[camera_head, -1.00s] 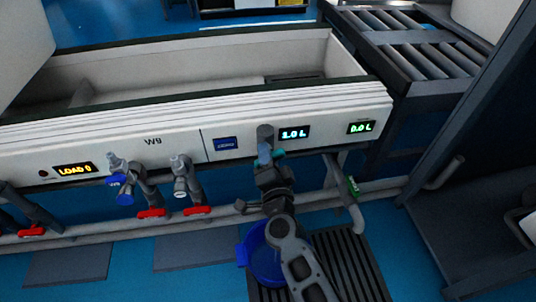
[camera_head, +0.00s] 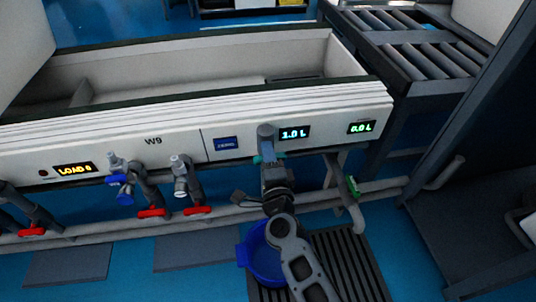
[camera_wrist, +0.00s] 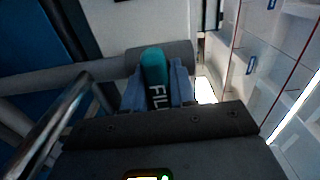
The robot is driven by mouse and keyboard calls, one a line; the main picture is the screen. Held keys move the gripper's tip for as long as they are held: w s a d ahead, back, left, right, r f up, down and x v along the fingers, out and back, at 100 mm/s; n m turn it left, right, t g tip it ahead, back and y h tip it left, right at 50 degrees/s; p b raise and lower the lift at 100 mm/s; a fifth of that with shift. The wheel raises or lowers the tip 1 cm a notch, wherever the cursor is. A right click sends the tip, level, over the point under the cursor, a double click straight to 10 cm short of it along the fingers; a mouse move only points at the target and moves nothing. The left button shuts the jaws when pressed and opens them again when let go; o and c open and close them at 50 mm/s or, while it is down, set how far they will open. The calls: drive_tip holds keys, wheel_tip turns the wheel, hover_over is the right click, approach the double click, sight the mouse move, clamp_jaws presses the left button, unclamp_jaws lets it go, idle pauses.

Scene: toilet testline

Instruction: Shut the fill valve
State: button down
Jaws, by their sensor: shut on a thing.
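The fill valve (camera_head: 266,132) is a grey fitting on the front of the white W9 bench, left of the 1.0 L display. Its teal handle (camera_wrist: 154,68), lettered "FIL" with the rest hidden, lies between the two blue-grey fingers of my gripper (camera_wrist: 157,88) in the wrist view. My gripper (camera_head: 267,158) is shut on this handle, directly below the valve body in the head view. Only a small teal part shows there, and my arm hides most of the handle.
A blue bucket (camera_head: 262,262) stands on a dark grate (camera_head: 350,258) below my arm. Red-handled valves (camera_head: 152,213) and a blue-capped tap (camera_head: 123,190) are to the left. A drain pipe with a green handle (camera_head: 353,187) is close on the right. A grey pipe runs along behind.

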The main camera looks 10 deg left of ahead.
drive_tip(key=shift+f, duration=0.1)
drive_tip(key=c, duration=1)
unclamp_jaws()
drive_tip(key=shift+s, duration=0.15)
drive_tip(key=p+v, duration=0.2)
drive_tip(key=v, duration=0.5)
drive_tip(key=shift+s+d, duration=0.15)
drive_tip(key=shift+s, duration=0.15)
